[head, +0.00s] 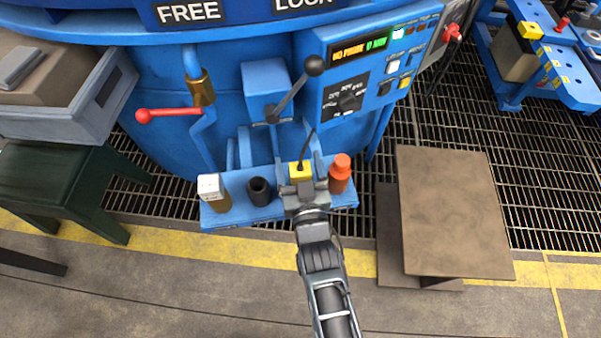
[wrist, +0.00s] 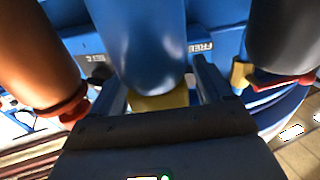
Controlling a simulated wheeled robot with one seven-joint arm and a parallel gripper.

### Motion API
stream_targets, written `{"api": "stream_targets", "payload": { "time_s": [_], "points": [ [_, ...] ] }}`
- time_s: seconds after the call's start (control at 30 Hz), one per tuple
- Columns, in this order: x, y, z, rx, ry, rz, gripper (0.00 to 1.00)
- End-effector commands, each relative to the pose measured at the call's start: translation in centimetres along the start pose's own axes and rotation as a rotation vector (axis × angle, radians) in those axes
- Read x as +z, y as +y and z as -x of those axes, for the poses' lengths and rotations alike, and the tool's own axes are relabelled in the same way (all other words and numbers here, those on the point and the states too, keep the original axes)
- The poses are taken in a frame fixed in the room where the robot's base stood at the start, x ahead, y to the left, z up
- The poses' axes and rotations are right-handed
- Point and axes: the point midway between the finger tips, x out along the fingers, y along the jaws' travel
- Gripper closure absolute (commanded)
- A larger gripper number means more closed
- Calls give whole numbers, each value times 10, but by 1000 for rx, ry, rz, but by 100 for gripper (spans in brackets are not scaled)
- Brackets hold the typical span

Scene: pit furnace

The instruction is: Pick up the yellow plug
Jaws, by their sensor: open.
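The yellow plug (head: 300,172) is at the blue shelf (head: 240,214) on the front of the furnace in the head view, with a thin black cable rising from it. My gripper (head: 301,187) is at the plug and hides its near side. In the wrist view, the two fingers of my gripper (wrist: 165,88) are apart. A strip of the yellow plug (wrist: 160,101) shows between them, partly covered by a rounded blue part (wrist: 142,45). I cannot tell whether the fingers touch the plug.
An orange bottle (head: 339,174) stands close right of my gripper, and a black cup (head: 259,191) close left. A white-capped container (head: 213,192) is further left. A black-knobbed lever (head: 313,67) and red-handled valve (head: 168,113) are behind. A brown board (head: 455,212) lies right.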

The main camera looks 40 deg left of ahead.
Motion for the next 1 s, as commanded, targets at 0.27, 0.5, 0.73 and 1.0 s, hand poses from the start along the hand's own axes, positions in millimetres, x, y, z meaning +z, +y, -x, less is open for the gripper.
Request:
{"api": "stream_targets", "payload": {
  "time_s": [0.27,0.5,0.73,1.0],
  "points": [
    [0,0,0,1,0,0,27],
    [0,0,0,1,0,0,50],
    [0,0,0,1,0,0,72],
    [-1,0,0,1,1,0,79]
  ]
}}
